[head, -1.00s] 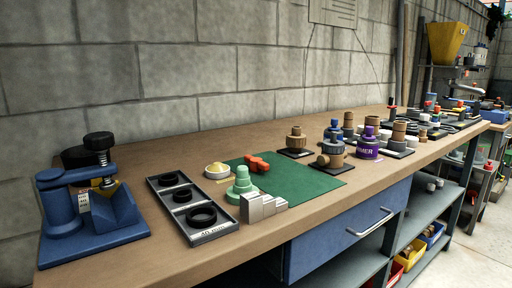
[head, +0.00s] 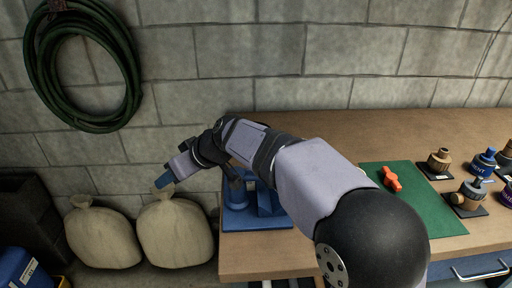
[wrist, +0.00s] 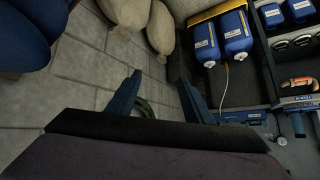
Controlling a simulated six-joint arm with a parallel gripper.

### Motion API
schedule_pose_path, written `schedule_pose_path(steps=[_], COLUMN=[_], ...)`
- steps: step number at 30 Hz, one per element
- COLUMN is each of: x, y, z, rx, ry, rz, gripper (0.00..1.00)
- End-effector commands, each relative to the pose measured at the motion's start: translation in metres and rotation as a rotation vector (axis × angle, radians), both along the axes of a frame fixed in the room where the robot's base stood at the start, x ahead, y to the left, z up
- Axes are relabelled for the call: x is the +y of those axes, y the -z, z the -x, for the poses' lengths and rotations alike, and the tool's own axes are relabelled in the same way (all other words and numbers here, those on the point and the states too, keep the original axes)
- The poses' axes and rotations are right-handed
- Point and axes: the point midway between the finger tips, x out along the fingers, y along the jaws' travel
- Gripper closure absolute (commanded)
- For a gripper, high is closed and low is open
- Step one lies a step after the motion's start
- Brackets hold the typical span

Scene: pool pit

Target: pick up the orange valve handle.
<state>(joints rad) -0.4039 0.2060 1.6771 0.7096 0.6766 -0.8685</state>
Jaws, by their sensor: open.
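The orange valve handle (head: 391,179) lies on the green mat (head: 435,212) on the workbench, in the right part of the head view. My gripper (head: 165,181) is far to the left of it, out past the left end of the bench and in front of the block wall. My arm stretches across the middle of the head view and hides part of the bench. In the wrist view my gripper's two blue fingers (wrist: 158,95) stand apart with nothing between them.
A blue press (head: 257,218) stands on the bench's left end, partly behind my arm. Brown fittings (head: 438,160) stand right of the handle. Two sacks (head: 175,232) sit left of the bench. A green hose (head: 84,66) hangs on the wall. Blue jugs (wrist: 236,37) show in the wrist view.

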Motion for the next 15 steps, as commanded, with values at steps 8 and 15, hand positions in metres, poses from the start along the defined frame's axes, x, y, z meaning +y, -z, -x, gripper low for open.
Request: schedule_pose_path(steps=[8,15], x=[-0.166,-0.352], y=[-0.122,-0.09], z=[-0.148,-0.136], rx=[-0.317,-0.085], ry=[0.277,0.614], rz=[0.153,0.24], gripper=[0.54,0.54])
